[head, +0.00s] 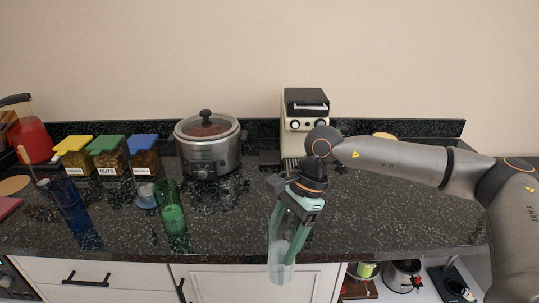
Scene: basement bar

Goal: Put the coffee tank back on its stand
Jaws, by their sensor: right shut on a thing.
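My right gripper (285,248) points down at the counter's front edge, its green fingers shut on a clear, pale container (281,272) that looks like the coffee tank. The tank hangs upright in front of the white cabinet doors, its upper part partly hidden by the fingers. A cream and black coffee machine (293,137) stands at the back of the counter, behind the gripper and partly hidden by my right arm. My left gripper is not in view.
A silver slow cooker (210,150) stands left of the machine. Several lidded jars (110,160), a blue glass (70,205) and a green glass (172,215) stand farther left. The dark counter (400,215) is clear at right. An open shelf below holds a kettle (402,275).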

